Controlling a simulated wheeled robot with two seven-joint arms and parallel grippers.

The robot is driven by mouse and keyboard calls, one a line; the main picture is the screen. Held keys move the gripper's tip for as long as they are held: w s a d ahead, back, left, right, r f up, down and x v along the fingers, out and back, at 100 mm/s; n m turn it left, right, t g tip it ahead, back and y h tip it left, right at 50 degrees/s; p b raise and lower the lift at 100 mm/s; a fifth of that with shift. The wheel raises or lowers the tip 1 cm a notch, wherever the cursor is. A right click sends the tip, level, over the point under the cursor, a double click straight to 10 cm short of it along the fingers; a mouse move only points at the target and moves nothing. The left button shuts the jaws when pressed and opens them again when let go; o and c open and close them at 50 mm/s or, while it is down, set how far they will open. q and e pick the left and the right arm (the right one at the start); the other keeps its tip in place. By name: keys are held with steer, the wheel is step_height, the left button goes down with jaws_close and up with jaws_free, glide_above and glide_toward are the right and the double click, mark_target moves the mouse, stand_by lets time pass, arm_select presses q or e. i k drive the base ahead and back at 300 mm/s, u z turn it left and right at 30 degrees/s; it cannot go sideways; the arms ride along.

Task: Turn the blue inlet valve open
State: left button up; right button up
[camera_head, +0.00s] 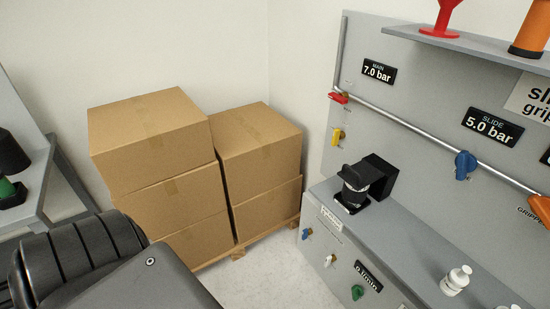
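A blue valve handle (464,165) sits on the pipe along the grey wall panel at the right, below the SLIDE 5.0 bar sign. A smaller blue handle (307,232) is on the front face of the grey bench, at its left end. I cannot tell from the picture which is the inlet valve, as the small labels are unreadable. Neither gripper is in view. A dark arm part of mine fills the lower left corner, far from both blue handles.
Red (339,98) and yellow (337,136) handles are on the panel's left. White (329,260) and green (358,292) handles are on the bench front. A black device (366,182) and white bottle (455,280) stand on top. Stacked boxes (165,150) stand left; floor between is clear.

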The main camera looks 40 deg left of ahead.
mark_target(306, 233)
steer(key=z, duration=1.45)
steer(key=k, duration=0.9)
steer(key=u, duration=0.9)
